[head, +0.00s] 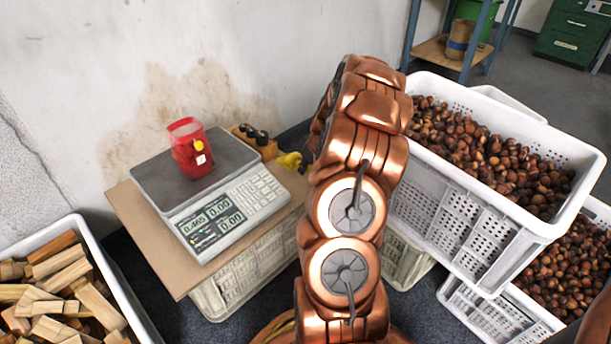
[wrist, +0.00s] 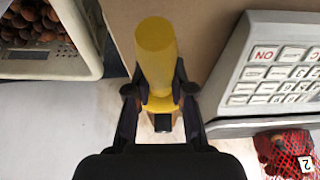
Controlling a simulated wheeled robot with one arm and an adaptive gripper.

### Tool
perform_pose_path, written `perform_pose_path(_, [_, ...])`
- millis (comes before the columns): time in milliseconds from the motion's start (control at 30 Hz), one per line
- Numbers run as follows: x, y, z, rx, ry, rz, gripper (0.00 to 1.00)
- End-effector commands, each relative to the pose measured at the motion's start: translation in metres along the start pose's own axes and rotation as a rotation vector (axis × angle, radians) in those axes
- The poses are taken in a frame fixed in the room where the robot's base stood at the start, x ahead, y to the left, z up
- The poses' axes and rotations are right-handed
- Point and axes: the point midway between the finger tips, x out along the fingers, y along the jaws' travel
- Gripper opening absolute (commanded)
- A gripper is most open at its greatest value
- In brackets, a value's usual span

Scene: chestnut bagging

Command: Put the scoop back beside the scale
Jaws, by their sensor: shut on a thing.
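The yellow scoop (wrist: 155,48) stands out from between my fingers in the wrist view, over the brown board (wrist: 205,25). My gripper (wrist: 160,92) is shut on it. In the head view a bit of yellow, which looks like the scoop (head: 289,161), shows at the right of the scale; my arm hides most of the gripper there. The grey scale (head: 228,213) stands on the board and shows at the right of the wrist view (wrist: 230,88). Whether the scoop touches the board I cannot tell.
A red net bag (head: 192,155) sits on the scale's plate. A small wooden holder with dark round items (head: 256,140) is behind the scale. A white crate of chestnuts (head: 470,215) stands at the right, a crate of wood pieces (head: 110,285) at the lower left. A stained wall is behind.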

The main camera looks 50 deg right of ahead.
Motion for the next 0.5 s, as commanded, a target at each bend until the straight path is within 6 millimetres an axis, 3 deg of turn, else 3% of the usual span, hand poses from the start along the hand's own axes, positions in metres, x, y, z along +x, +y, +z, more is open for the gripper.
perform_pose_path(67, [0.003,0.001,-0.004,-0.001,0.0,0.0,0.0])
perform_pose_path(300, [0.035,0.001,0.011,0.001,-0.001,-0.001,0.0])
perform_pose_path(500, [0.034,0.001,0.01,0.0,0.0,0.0,0.0])
